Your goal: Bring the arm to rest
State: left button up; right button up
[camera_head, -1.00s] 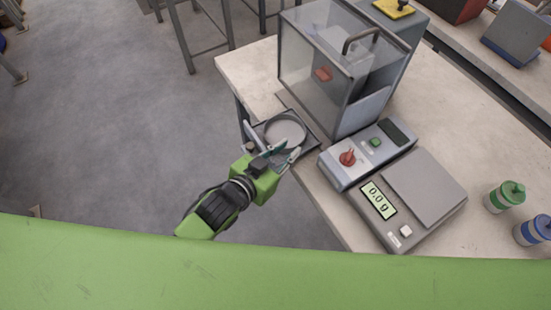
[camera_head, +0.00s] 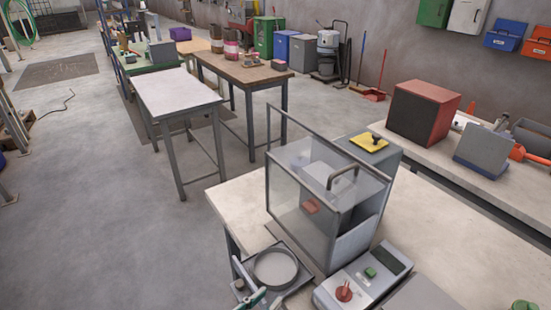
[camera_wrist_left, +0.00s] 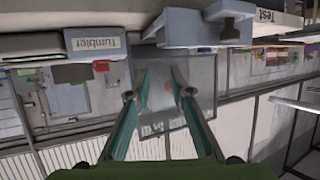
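My left gripper (camera_head: 258,290) shows at the bottom edge of the head view, its arm cut off by the frame. Its fingers are beside the front of the round pan (camera_head: 275,268) on a small tray; whether they touch it cannot be told. In the left wrist view the two teal fingers (camera_wrist_left: 158,82) stand apart with nothing visible held between them.
A clear-walled box machine (camera_head: 318,205) stands on the near table, beside a grey unit with a red knob (camera_head: 344,292). A red-brown box (camera_head: 422,112) sits on the right bench. Open floor (camera_head: 110,220) lies to the left.

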pick_arm(q)
jog(key=s+a+f+n+g+y, duration=0.2)
jog(key=s+a+f+g+y, duration=0.2)
jog(key=s+a, duration=0.4)
jog(key=s+a+f+n+g+y, duration=0.2)
jog(key=s+a+f+g+y, duration=0.15)
jog(key=s+a, duration=0.45)
notch_tip(320, 180, down, 29)
jog(key=s+g+b, duration=0.1)
jog(key=s+g, duration=0.1)
jog(key=s+a+f, duration=0.2)
jog(key=s+f, duration=0.6)
jog(key=s+a+f+g+b, duration=0.1)
jog(key=s+f, duration=0.7)
jog(key=shift+s+a, duration=0.15)
jog(key=shift+a, duration=0.25)
jog(key=shift+f, duration=0.1)
